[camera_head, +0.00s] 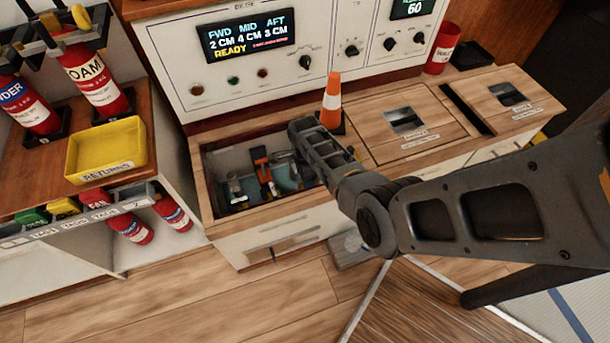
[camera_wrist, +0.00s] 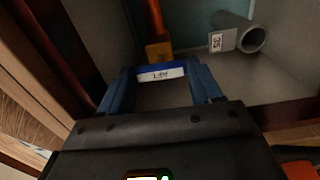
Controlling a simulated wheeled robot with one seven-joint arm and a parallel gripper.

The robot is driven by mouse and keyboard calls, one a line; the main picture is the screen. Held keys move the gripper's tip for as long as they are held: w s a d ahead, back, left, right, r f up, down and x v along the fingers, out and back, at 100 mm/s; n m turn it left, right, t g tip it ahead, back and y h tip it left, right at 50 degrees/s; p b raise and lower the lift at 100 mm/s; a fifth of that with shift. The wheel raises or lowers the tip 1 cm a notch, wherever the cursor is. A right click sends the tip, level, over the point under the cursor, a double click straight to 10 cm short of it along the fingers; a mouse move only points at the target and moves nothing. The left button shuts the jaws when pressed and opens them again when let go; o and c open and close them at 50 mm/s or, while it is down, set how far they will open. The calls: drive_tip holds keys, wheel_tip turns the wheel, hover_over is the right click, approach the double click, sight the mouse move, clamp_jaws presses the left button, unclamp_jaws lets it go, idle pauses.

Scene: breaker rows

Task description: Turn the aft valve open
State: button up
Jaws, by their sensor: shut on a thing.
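The open compartment (camera_head: 212,190) in the counter holds small fittings. Among them is an orange-handled valve (camera_head: 262,165); an orange handle on a yellow base (camera_wrist: 158,48) shows in the wrist view. My gripper (camera_wrist: 160,78) reaches down into the compartment, its two fingers on either side of a blue piece with a white label (camera_wrist: 161,73). It is shut on this piece. The label is too small to read surely, so I cannot tell whether this is the aft valve. In the head view my arm hides part of the compartment and the grip.
A grey pipe end (camera_wrist: 240,32) with a tag lies right of the grip. Closed wooden lids (camera_head: 405,125) lie to the right. A panel display (camera_head: 248,36) reads FWD 2 CM, MID 4 CM, AFT 3 CM, READY.

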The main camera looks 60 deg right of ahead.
drive_tip(key=o, duration=1.1)
drive_tip(key=shift+c, duration=0.2)
